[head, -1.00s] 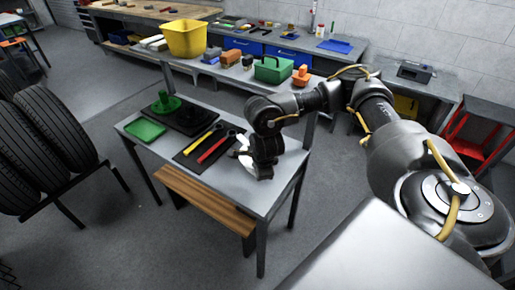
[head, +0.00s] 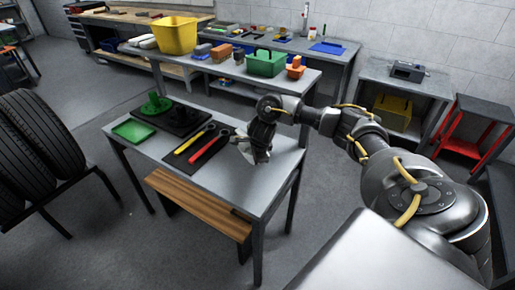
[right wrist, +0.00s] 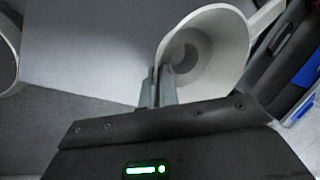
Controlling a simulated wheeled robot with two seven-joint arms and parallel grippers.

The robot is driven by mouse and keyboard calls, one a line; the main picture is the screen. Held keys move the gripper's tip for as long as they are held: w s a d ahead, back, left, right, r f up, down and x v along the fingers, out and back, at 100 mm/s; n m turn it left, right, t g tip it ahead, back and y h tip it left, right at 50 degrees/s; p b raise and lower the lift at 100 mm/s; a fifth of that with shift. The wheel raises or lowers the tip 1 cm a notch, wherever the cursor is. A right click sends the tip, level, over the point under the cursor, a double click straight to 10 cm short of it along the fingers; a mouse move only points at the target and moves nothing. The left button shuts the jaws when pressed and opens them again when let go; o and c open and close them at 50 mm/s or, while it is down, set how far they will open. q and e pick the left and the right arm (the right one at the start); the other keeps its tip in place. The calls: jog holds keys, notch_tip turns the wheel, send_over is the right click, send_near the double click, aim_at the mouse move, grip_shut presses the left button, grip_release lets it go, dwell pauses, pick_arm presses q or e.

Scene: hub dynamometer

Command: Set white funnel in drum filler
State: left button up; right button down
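My right gripper (right wrist: 163,88) shows in the right wrist view with its fingers close together at the rim of a white funnel (right wrist: 222,48). The rim seems pinched between them, and the funnel's wide mouth faces the camera. In the head view, my right gripper (head: 260,152) is over the right part of the grey table, mostly hiding the white funnel. A second pale curved rim (right wrist: 5,60) is cut off at the left edge of the wrist view; I cannot tell what it is. I cannot pick out the drum filler for sure. My left gripper is not in view.
The grey table (head: 225,185) holds a green tray (head: 133,131), a green piece (head: 156,104) on a dark mat, and red (head: 208,148) and yellow-handled tools. A bench behind holds a yellow bin (head: 175,36) and a green caddy (head: 266,64). Tires (head: 35,150) stand at left.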

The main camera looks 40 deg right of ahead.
jog(key=shift+w+d+f, duration=0.15)
jog(key=shift+d+f, duration=0.05)
jog(key=shift+f, duration=0.15)
notch_tip(320, 180, down, 2)
jog(key=shift+f+p, duration=0.1)
jog(key=shift+p, duration=0.55)
jog(key=shift+f, duration=0.3)
jog(key=shift+f, duration=0.15)
jog(key=c, duration=1.7)
grip_release()
